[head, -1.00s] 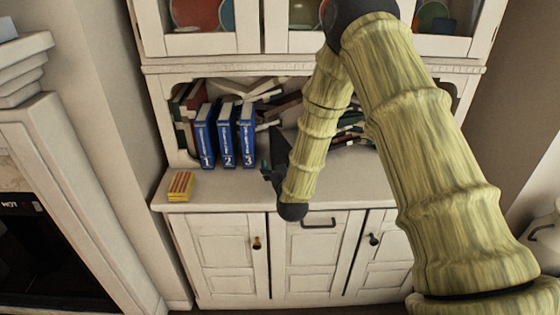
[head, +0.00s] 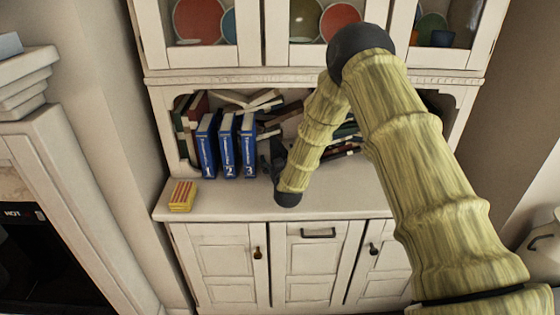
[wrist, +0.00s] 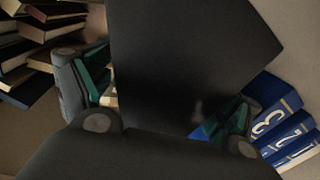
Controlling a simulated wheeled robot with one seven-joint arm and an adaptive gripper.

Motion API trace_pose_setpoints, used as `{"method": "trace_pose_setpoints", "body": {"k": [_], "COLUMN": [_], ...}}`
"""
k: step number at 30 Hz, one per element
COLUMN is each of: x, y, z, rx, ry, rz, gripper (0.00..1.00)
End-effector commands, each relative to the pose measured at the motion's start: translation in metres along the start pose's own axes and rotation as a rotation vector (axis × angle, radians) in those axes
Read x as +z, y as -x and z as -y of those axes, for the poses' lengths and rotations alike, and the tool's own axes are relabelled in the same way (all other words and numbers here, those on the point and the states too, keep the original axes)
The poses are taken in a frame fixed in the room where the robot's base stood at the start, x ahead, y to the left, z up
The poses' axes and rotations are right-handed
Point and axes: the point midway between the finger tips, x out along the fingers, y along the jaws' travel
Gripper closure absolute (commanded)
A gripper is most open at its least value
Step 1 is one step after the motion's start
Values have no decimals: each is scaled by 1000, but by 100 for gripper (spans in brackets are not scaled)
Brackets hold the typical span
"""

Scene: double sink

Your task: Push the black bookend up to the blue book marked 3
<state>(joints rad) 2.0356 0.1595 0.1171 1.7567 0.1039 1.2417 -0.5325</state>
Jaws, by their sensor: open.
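The blue book marked 3 (head: 248,147) stands upright at the right end of a row with blue books 2 (head: 228,148) and 1 (head: 207,148) on the cabinet counter. It also shows at the right of the wrist view (wrist: 274,118). The black bookend (wrist: 190,55) fills the middle of the wrist view as a dark plate, between my spread fingers. My gripper (head: 274,163) is low over the counter, just right of book 3. In the head view the bookend merges with my dark gripper and is largely hidden; its contact with book 3 is unclear.
A yellow and red box (head: 181,196) lies on the counter's left front. Loose stacked books (head: 345,142) lie behind and right of my arm, also at the wrist view's upper left (wrist: 30,45). The front counter (head: 235,206) is clear.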

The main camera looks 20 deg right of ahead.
Motion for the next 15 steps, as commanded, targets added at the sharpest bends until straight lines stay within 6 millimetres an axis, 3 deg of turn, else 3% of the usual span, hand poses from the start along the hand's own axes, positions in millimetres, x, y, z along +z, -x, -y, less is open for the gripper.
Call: {"method": "trace_pose_setpoints", "body": {"k": [12, 15], "x": [0, 0], "y": [-6, -6], "z": [0, 0], "rx": [0, 0], "ry": [1, 1], "rz": [0, 0], "gripper": [10, 26]}}
